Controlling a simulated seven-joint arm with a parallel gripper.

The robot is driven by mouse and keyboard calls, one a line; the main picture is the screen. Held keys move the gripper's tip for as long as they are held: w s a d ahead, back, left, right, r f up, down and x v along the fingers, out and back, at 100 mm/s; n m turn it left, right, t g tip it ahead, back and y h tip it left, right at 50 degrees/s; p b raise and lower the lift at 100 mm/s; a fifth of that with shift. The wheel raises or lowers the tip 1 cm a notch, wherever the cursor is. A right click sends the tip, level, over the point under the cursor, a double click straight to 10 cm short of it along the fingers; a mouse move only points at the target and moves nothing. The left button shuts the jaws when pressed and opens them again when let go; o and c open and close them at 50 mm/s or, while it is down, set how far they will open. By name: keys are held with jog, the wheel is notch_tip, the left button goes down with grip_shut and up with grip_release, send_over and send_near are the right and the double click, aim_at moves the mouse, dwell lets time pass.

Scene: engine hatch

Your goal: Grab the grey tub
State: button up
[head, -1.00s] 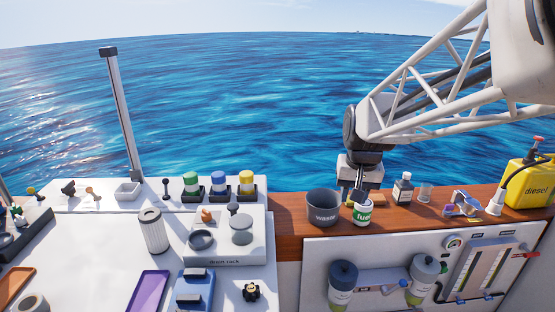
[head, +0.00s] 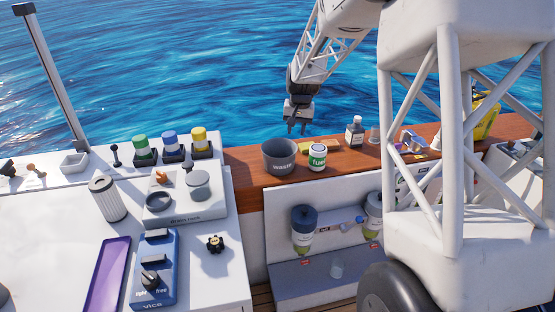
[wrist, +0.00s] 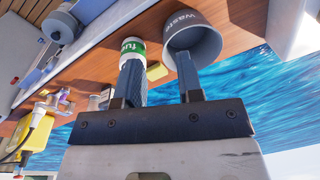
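The grey tub (head: 280,157), marked "waste", stands upright on the wooden ledge, just left of the white and green fuel can (head: 317,157). My gripper (head: 297,129) is above and beyond the ledge, pointing down, a little right of the tub in the head view. In the wrist view, its two fingers (wrist: 160,82) are apart with nothing held between them. The tub's open mouth (wrist: 193,44) shows beyond the right finger, and the fuel can (wrist: 134,46) shows beyond the left finger.
A yellow item (head: 322,146) lies behind the fuel can. A small bottle (head: 354,132) stands further right on the ledge. The white bench (head: 215,270) to the left holds a drain rack (head: 187,207) and colored-lidded jars. Open water lies beyond the ledge.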

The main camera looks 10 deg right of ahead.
jog(key=shift+m, duration=0.7)
jog(key=w+d+f, duration=0.1)
jog(key=w+f, duration=0.3)
jog(key=w+d+f, duration=0.2)
jog(key=w+f, duration=0.2)
jog(key=f, duration=0.1)
jog(key=w+d+f, duration=0.1)
jog(key=w+f, duration=0.3)
jog(key=f, duration=0.1)
jog(key=shift+w+d, duration=0.2)
jog(key=shift+d, duration=0.1)
jog(key=shift+w+a+f, duration=0.1)
jog(key=shift+f, duration=1.1)
jog(key=shift+w+a+f, duration=0.1)
jog(key=shift+w+f, duration=0.05)
jog(key=shift+f, duration=1.15)
jog(key=shift+w+a+f, duration=0.1)
jog(key=shift+f, duration=1.2)
jog(key=shift+c, duration=0.5)
grip_shut()
